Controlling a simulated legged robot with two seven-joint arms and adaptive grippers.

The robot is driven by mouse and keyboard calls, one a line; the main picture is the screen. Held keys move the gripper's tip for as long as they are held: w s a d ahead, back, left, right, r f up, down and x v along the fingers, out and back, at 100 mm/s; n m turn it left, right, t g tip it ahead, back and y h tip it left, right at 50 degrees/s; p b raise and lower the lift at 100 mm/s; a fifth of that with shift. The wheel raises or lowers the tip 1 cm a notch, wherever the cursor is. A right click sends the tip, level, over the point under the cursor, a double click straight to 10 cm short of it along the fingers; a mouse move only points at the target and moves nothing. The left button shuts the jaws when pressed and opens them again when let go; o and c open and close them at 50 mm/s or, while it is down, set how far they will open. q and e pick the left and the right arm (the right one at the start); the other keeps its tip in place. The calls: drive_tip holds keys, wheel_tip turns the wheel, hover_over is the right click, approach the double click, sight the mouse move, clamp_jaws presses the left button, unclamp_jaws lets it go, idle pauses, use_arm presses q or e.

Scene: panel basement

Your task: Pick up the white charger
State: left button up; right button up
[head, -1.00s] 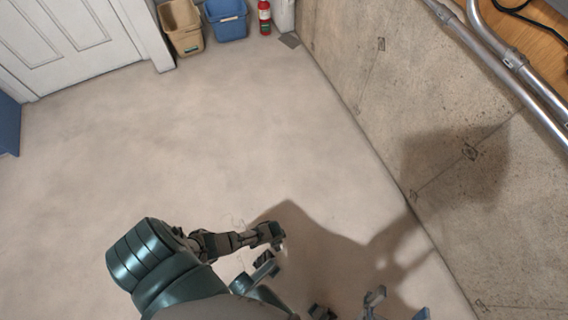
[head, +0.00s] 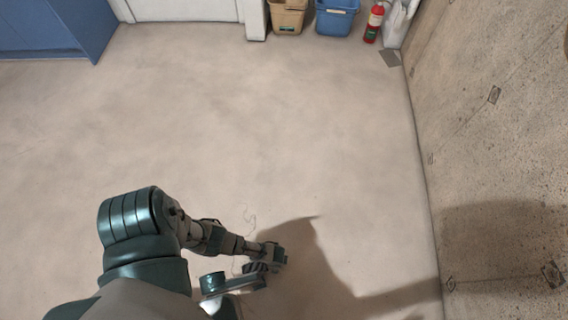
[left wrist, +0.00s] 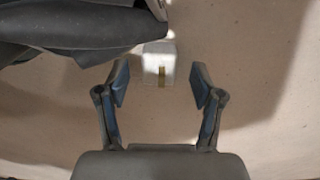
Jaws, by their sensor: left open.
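The white charger (left wrist: 153,57) is a small pale block with a brownish strip on its near side, seen in the left wrist view. My left gripper (left wrist: 159,77) is open, with one finger on each side of the charger and visible gaps between. The charger appears to be at or just past the fingertips; whether it stands on the floor cannot be told. In the head view, my left arm reaches down over the floor and I cannot make out the charger. My right gripper is not in view.
A thin line like a cable (head: 250,218) lies on the floor beside my left arm. The bare floor (head: 270,130) is clear ahead. A concrete wall (head: 500,130) bounds the right. A tan bin (head: 287,18), blue bin (head: 336,20) and red extinguisher (head: 374,22) stand at the back.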

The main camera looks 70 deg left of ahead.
use_arm(q)
drive_tip(key=shift+s+f+b, duration=0.15)
drive_tip(key=shift+s+f, duration=0.05)
drive_tip(key=shift+f, duration=0.3)
drive_tip(key=shift+s+f+b, duration=0.15)
drive_tip(key=shift+s+f, duration=0.05)
drive_tip(key=shift+f, duration=0.3)
drive_tip(key=shift+w+f, duration=0.1)
drive_tip(key=shift+w, duration=0.3)
drive_tip(key=c, duration=1.2)
drive_tip(key=shift+r, duration=0.2)
drive_tip(key=shift+c, duration=0.2)
